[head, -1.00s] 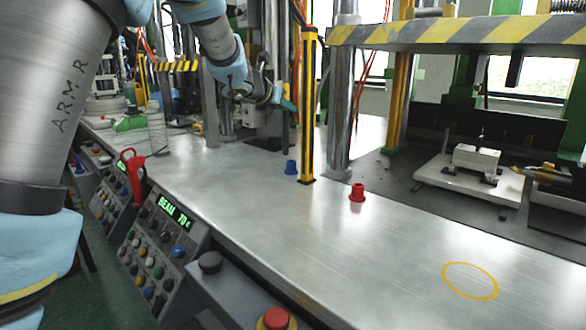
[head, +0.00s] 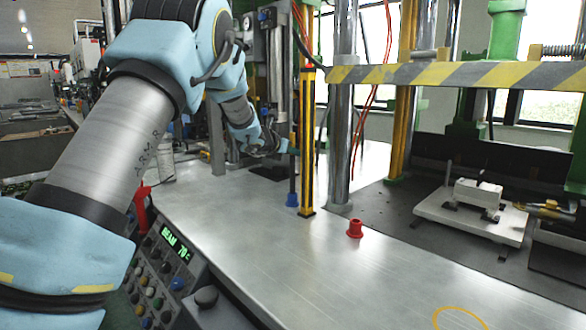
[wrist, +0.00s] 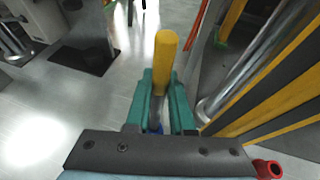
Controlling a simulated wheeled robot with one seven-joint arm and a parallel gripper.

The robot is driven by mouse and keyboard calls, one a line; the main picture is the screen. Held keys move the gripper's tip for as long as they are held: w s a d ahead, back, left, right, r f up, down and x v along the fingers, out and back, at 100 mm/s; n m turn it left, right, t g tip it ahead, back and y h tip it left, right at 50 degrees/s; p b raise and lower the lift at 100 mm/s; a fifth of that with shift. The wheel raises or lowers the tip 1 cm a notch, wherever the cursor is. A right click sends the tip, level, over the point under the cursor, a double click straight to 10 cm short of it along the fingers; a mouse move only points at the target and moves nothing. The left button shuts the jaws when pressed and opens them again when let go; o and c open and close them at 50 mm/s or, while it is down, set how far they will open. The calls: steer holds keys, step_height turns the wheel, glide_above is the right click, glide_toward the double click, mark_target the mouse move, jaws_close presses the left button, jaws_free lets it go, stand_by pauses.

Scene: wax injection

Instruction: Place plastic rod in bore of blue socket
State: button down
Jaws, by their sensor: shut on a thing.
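My gripper (head: 290,149) is at mid-height beside the black-and-yellow post in the head view. In the wrist view its green fingers (wrist: 160,80) are shut on the plastic rod (wrist: 165,52), whose yellow end sticks out beyond the fingertips. In the head view a thin dark length of the rod (head: 293,175) runs upright below the gripper, down to the blue socket (head: 292,200). The blue socket stands on the metal bench; only a sliver of blue shows between the fingers in the wrist view. I cannot tell whether the rod's lower end is inside the bore.
The striped post (head: 307,150) stands close to the right of the blue socket. A red socket (head: 355,229) stands nearer on the bench (head: 250,240). A steel column (head: 342,120) rises behind. The front of the bench is clear.

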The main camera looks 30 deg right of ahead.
mark_target(291, 163)
steer(key=shift+f, duration=2.05)
steer(key=c, duration=0.8)
jaws_free()
